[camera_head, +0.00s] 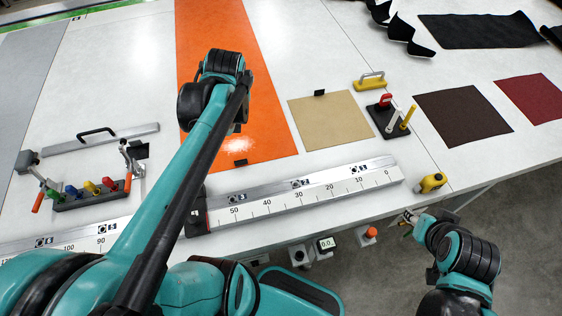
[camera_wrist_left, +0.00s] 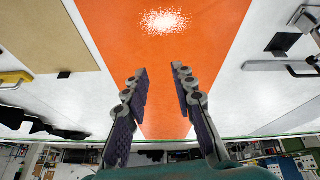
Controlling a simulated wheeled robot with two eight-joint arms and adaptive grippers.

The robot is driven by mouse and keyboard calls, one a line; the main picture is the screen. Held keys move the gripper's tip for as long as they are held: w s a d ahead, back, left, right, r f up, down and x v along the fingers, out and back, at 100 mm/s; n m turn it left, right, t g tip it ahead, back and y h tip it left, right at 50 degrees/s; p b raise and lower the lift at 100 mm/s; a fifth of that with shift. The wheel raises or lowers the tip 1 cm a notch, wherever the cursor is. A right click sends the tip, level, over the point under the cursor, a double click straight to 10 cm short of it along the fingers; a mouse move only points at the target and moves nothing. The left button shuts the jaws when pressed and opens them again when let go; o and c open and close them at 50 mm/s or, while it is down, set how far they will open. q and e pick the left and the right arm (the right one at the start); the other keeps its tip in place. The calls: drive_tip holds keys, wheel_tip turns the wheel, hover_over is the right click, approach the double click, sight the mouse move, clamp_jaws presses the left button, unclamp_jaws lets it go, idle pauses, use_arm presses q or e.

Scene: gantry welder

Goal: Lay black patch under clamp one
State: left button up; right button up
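Small flat black pieces lie on the table: one by the tan sheet (camera_head: 320,93), one at the orange strip's near end (camera_head: 240,162), and one by the left toggle clamps (camera_head: 140,150). I cannot tell which is the patch. The last also shows in the left wrist view (camera_wrist_left: 283,42). Toggle clamps with orange handles (camera_head: 128,180) stand at the left; no clamp number is legible. My left gripper (camera_wrist_left: 160,75) is open and empty above the orange strip; its fingers are hidden in the head view. My right gripper (camera_head: 408,218) is off the table's front edge, too small to read.
A scaled rail (camera_head: 300,195) runs along the front edge. A bar with a black handle (camera_head: 100,140) and colored knobs (camera_head: 90,190) are at left. A tan sheet (camera_head: 330,120), a dark brown sheet (camera_head: 463,115) and yellow-handled tools (camera_head: 370,82) are at right. The back middle is clear.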

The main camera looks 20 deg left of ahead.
use_arm(q)
drive_tip(key=s+d+f+m+t+h, duration=0.1)
drive_tip(key=s+d+m, duration=0.2)
drive_tip(key=d+m, duration=0.2)
drive_tip(key=s+d+f+m+t+h, duration=0.2)
drive_tip(key=s+d+m, duration=0.2)
drive_tip(key=d, duration=0.8)
drive_tip(key=shift+s+d+f+m, duration=0.15)
drive_tip(key=shift+d+f+m, duration=0.15)
drive_tip(key=shift+m, duration=0.2)
